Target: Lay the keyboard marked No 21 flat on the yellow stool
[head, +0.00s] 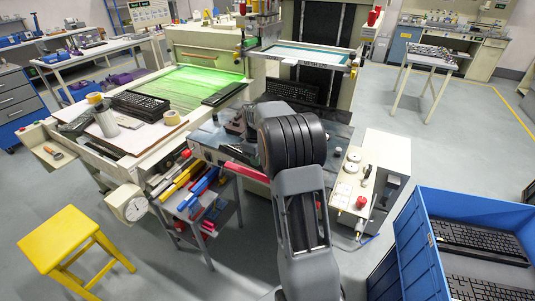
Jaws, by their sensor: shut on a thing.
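The yellow stool (62,238) stands on the floor at the lower left, its top bare. A black keyboard (290,93) shows just beyond my arm, below the raised screen frame; its lower part is partly covered by my arm. I cannot tell whether it is held. Another black keyboard (141,104) lies on the white table at the left. No number can be read on either, so I cannot tell which is No 21. My gripper is hidden behind my own arm links, which fill the middle of the view.
The printing machine (200,50) with a green-lit bed is behind. A cart (240,213) with coloured tools stands between machine and stool. A blue crate (412,245) with keyboards is at the lower right. Floor around the stool is clear.

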